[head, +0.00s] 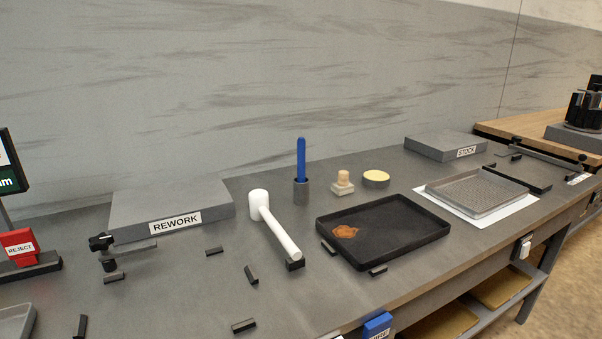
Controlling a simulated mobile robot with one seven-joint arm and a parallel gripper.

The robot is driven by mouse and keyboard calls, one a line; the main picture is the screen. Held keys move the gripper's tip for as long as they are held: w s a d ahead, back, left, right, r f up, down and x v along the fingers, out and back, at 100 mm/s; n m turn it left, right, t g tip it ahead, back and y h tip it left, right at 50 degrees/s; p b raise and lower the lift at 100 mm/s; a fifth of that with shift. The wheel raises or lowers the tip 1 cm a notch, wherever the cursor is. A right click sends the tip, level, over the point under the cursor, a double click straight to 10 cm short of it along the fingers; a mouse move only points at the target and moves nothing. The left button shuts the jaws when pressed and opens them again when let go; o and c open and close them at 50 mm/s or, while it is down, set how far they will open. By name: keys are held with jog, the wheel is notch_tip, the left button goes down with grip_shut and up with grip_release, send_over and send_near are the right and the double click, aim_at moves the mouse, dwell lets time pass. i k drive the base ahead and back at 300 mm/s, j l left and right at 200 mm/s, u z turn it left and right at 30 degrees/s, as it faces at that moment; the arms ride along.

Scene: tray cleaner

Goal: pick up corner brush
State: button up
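An upright blue handle (301,158) stands in a small grey cup (301,191) near the back middle of the bench. Its lower end is hidden in the cup, so I cannot tell for sure that it is the corner brush. To its right is a small block with a rounded wooden knob (343,182), which may also be a brush. A black tray (415,248) with an orange-brown stain (344,231) lies in front of them. My gripper is not in view.
A white mallet (276,226) lies left of the black tray. A round yellow-topped tin (376,179) stands behind the tray. The REWORK block (172,207) is left, the STOCK block (445,147) back right. A mesh tray (478,192) lies right. Small dark blocks dot the front.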

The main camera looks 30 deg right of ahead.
aim_at(301, 141)
jog(key=l+z, duration=0.35)
jog(key=l, duration=2.5)
jog(key=i+j, duration=0.15)
jog(key=j, duration=0.2)
jog(key=i+j, duration=0.15)
jog(key=j, duration=0.2)
jog(key=i+j, duration=0.15)
jog(key=j, duration=0.2)
jog(key=i+j, duration=0.2)
jog(key=j, duration=0.15)
jog(key=i+j, duration=0.15)
jog(key=j, duration=0.2)
